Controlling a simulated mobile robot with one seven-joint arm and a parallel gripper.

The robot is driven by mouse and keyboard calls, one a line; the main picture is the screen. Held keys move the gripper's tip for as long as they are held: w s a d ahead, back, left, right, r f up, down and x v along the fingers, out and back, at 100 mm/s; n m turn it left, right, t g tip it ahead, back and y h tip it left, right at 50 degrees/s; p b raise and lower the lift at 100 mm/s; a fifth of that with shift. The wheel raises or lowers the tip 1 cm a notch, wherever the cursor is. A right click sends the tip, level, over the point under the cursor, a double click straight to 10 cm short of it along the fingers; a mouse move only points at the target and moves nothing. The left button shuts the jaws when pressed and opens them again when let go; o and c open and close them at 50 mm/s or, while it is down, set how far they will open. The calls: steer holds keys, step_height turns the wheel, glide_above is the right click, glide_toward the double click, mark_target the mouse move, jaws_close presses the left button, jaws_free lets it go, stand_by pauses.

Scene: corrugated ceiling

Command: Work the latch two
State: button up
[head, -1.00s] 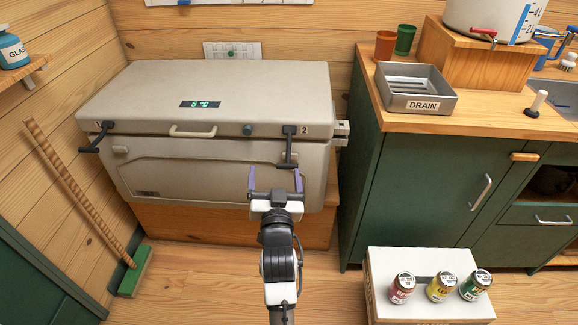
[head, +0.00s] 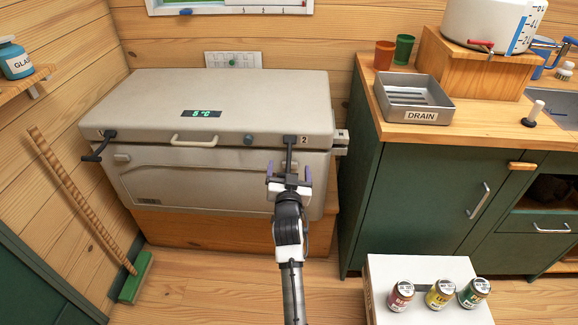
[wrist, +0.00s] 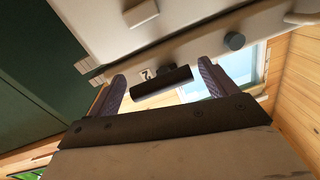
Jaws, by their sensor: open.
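Latch two (head: 290,147) is a black lever on the right front of the beige cooler's lid (head: 205,100), beside a label "2". Its arm hangs down from the lid edge. My gripper (head: 289,171) is open just below the latch, with one purple-grey finger on each side of its lower end. In the wrist view the latch's dark bar handle (wrist: 162,85) shows between the tips of my open gripper (wrist: 162,86). I cannot tell whether a finger touches it. Latch one (head: 98,148) is at the lid's left, its handle sticking out.
A counter with green cabinets (head: 450,190) stands to the right, with a drain tray (head: 413,100) on top. A white box (head: 385,275) with three jars is on the floor at front right. A broom (head: 85,205) leans at the left. Floor left of my arm is clear.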

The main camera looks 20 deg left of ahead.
mark_target(290, 161)
steer(key=shift+w+a, duration=0.2)
steer(key=shift+w, duration=0.4)
steer(key=c, duration=1.3)
steer(key=p, duration=0.2)
steer(key=r+g+p, duration=0.1)
steer(key=shift+s+d+r+p, duration=0.15)
steer(key=shift+r+p, duration=0.1)
steer(key=shift+p, duration=0.15)
steer(key=r+g+p, duration=0.1)
steer(key=p, duration=0.3)
steer(key=shift+s+h, duration=0.1)
steer(key=shift+h, duration=0.3)
steer(key=shift+d+r, duration=0.1)
steer(key=shift+r, duration=0.25)
